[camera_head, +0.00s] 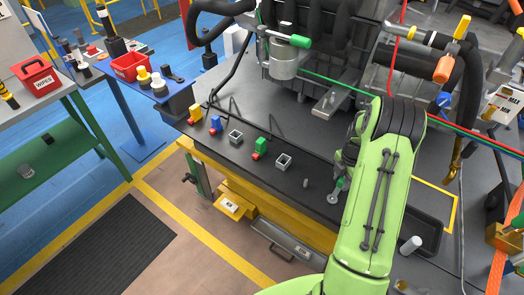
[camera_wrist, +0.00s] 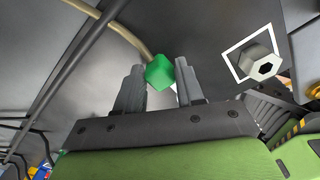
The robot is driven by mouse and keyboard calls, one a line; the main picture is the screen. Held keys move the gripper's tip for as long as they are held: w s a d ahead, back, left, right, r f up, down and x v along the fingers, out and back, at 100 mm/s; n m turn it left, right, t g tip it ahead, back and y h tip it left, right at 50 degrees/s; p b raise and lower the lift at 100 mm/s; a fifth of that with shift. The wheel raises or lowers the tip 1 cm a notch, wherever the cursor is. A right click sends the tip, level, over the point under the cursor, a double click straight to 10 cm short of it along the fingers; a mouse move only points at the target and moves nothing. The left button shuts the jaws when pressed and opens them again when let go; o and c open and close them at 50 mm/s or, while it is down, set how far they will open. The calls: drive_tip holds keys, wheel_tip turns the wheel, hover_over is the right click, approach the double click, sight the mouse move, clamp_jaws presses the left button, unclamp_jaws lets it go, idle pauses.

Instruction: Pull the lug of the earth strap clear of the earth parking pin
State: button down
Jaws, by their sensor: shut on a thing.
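In the wrist view my gripper (camera_wrist: 161,88) is shut on a green block (camera_wrist: 159,72), which sits between its fingertips. A tan strap or cable (camera_wrist: 122,32) runs from the top left to behind this block; it looks like the earth strap. The lug itself is hidden or cannot be told apart. A grey hexagonal post (camera_wrist: 259,63) with a dark hole stands to the right inside a white square outline, apart from the fingers. It may be the parking pin, but I cannot be sure. In the head view my gripper (camera_head: 337,190) is low over the dark deck, partly hidden by my arm.
Yellow, blue and green blocks with red parts and small square sockets line the deck (camera_head: 225,160). A small grey peg (camera_head: 306,183) stands left of my gripper. A dark tray (camera_head: 425,232) lies to the right. Hoses and a grey cylinder (camera_head: 284,62) crowd the back.

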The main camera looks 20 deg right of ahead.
sight(343, 180)
drive_tip(key=shift+r, duration=0.5)
drive_tip(key=shift+r+p, duration=2.2)
drive_tip(key=shift+r, duration=0.75)
drive_tip(key=shift+f, duration=0.1)
